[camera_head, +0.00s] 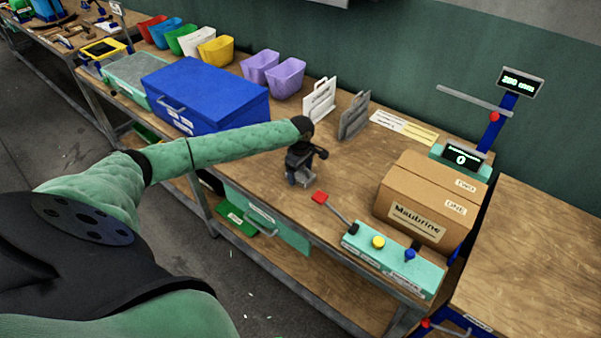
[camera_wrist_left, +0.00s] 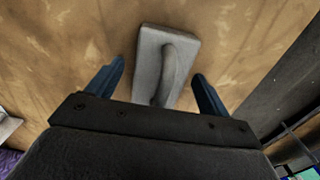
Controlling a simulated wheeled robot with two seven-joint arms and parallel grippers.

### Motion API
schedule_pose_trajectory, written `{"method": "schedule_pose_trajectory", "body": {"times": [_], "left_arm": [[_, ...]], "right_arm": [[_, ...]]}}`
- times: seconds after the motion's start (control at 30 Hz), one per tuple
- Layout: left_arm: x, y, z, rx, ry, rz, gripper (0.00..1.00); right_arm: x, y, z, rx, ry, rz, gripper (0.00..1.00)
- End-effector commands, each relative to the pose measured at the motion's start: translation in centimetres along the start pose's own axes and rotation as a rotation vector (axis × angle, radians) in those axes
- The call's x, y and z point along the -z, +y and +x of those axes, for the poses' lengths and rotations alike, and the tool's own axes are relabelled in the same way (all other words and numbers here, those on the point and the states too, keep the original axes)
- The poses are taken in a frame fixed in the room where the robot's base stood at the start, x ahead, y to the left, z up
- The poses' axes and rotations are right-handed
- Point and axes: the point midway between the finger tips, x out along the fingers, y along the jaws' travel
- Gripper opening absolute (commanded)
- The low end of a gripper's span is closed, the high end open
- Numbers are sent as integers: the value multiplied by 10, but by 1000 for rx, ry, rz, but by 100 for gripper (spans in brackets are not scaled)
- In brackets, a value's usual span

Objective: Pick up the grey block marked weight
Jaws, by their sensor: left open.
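The grey block (camera_wrist_left: 149,52) lies on the wooden bench and has a raised curved handle (camera_wrist_left: 175,68) on top, seen in the left wrist view. No marking on it is readable. My left gripper (camera_wrist_left: 158,78) is open, with one dark blue finger on each side of the handle's line. The fingers appear apart from the handle. In the head view my left gripper (camera_head: 301,178) is low over the bench and largely hides the block. My right gripper is not in view.
A blue box (camera_head: 205,92) stands left of my gripper. A white holder (camera_head: 319,100) and a grey holder (camera_head: 354,117) stand behind it. A teal panel (camera_head: 388,262) with a red-tipped lever (camera_head: 320,198) is at the front right, before a cardboard box (camera_head: 425,198).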

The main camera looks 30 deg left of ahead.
Motion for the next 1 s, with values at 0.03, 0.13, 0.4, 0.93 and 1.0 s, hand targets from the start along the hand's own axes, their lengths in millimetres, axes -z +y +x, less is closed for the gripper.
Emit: {"method": "schedule_pose_trajectory", "body": {"times": [0.03,0.13,0.4,0.93,1.0], "left_arm": [[0,0,2,0,0,0,80],[0,0,5,-1,0,1,80],[0,0,6,-1,0,1,64],[0,1,3,-4,0,0,9],[1,1,1,-4,0,0,9]], "right_arm": [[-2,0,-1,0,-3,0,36],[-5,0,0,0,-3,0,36],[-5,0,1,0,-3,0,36],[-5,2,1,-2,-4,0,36],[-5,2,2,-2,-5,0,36]]}}
